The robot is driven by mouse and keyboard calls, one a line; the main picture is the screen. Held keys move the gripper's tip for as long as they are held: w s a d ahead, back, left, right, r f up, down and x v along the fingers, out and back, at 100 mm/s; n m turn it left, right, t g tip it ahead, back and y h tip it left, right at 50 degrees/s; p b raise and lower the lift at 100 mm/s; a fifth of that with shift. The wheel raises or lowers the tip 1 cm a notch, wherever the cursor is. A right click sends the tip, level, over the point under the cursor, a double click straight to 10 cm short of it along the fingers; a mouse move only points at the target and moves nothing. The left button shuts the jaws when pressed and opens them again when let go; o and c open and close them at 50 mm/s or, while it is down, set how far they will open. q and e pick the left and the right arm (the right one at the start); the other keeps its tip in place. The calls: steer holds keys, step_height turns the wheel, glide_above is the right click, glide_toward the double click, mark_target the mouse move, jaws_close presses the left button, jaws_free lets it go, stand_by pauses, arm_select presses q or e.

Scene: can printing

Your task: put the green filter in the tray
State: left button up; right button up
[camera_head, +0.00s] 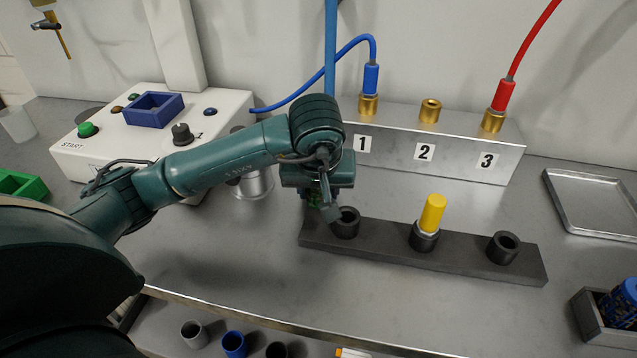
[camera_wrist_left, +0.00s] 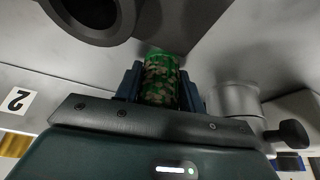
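The green filter (camera_wrist_left: 160,82) is a mottled green cylinder between the two fingers of my left gripper (camera_wrist_left: 160,92) in the left wrist view. The fingers press on both sides of it. In the head view my left gripper (camera_head: 318,196) hangs beside the left end of the dark rack, by its left socket, and the arm mostly hides the filter. The metal tray (camera_head: 594,234) lies empty at the right edge of the table, well away from the gripper. My right gripper is not in view.
The dark rack (camera_head: 385,248) has a yellow filter (camera_head: 433,213) in its middle socket; the left and right sockets are empty. A metal block (camera_head: 455,150) numbered 1 to 3 stands behind. A blue-meshed item sits in a grey box (camera_head: 590,318) at lower right.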

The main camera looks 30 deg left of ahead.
arm_select(q)
steer(key=c, duration=0.6)
steer(key=shift+o, duration=0.2)
steer(key=shift+r, duration=0.1)
